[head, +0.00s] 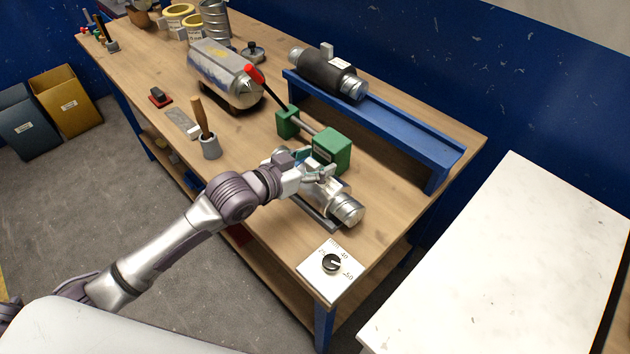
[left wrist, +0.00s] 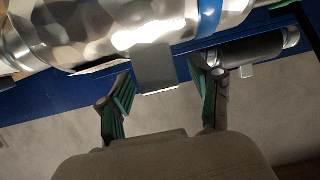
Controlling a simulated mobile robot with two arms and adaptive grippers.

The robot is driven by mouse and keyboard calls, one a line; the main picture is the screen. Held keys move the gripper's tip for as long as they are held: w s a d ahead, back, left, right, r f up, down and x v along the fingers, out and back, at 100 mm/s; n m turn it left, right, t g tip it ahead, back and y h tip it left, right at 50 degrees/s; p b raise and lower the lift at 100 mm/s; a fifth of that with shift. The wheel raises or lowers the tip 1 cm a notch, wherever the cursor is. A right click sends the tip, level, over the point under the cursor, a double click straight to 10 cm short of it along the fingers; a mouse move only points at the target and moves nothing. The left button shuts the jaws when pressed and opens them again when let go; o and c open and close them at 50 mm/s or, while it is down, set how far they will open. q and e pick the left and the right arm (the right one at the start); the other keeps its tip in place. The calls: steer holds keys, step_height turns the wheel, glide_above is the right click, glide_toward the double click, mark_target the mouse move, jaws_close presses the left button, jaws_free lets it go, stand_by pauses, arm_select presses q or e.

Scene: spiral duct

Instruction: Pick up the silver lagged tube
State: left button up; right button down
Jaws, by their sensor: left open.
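The silver lagged tube (head: 341,193) lies on the workbench near its front edge, on a dark support, partly hidden by my left gripper. Its shiny bare metal end points to the lower right. In the left wrist view the crinkled silver tube (left wrist: 95,38) crosses the top, with a blue band at right. A flat grey tab (left wrist: 155,69) on it sits between the fingertips. My left gripper (head: 305,168) is over the tube in the head view. In the left wrist view the gripper (left wrist: 163,97) is open, its green-padded fingers either side of the tab. I cannot tell whether they touch it.
A green block clamp (head: 332,150) with a red-handled lever stands close behind the gripper. A black lagged tube (head: 328,72) rests on a blue raised shelf (head: 395,125). A dial plate (head: 318,281) lies at the near corner.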

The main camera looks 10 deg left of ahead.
arm_select(q)
jaws_close()
steer(key=shift+r, duration=0.1)
stand_by(0.4)
